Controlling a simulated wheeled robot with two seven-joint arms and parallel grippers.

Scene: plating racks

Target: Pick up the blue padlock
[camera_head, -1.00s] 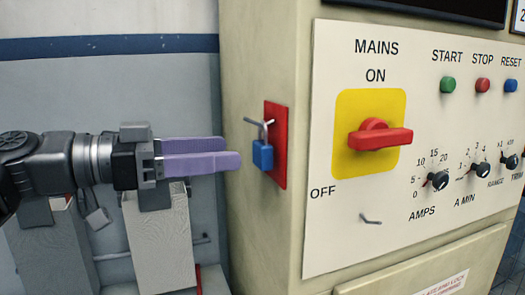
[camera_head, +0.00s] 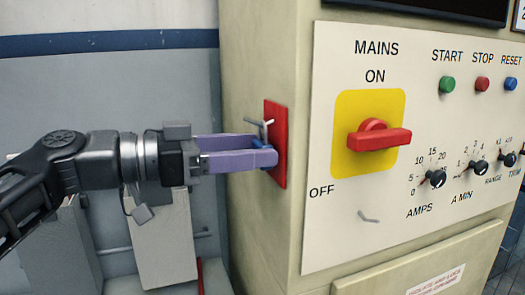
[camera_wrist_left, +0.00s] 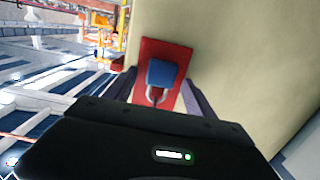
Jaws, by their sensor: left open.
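The blue padlock (camera_wrist_left: 162,73) hangs by its pale shackle in front of a red plate (camera_wrist_left: 148,51) on the side of the beige cabinet. In the head view only a little of the padlock (camera_head: 259,143) shows; the purple fingers hide the rest. My left gripper (camera_head: 268,150) is open, its fingers reaching to the padlock, one on each side. In the left wrist view the padlock sits between the two fingers (camera_wrist_left: 160,86); I cannot tell whether either touches it. A metal hook (camera_head: 262,124) shows above it. My right gripper is not in view.
The cabinet's front panel (camera_head: 330,225) faces right, with a red MAINS switch (camera_head: 378,139) on a yellow plate, coloured buttons and several knobs. A small hook (camera_head: 369,217) sticks out below the switch. A grey wall (camera_head: 100,85) stands behind my arm.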

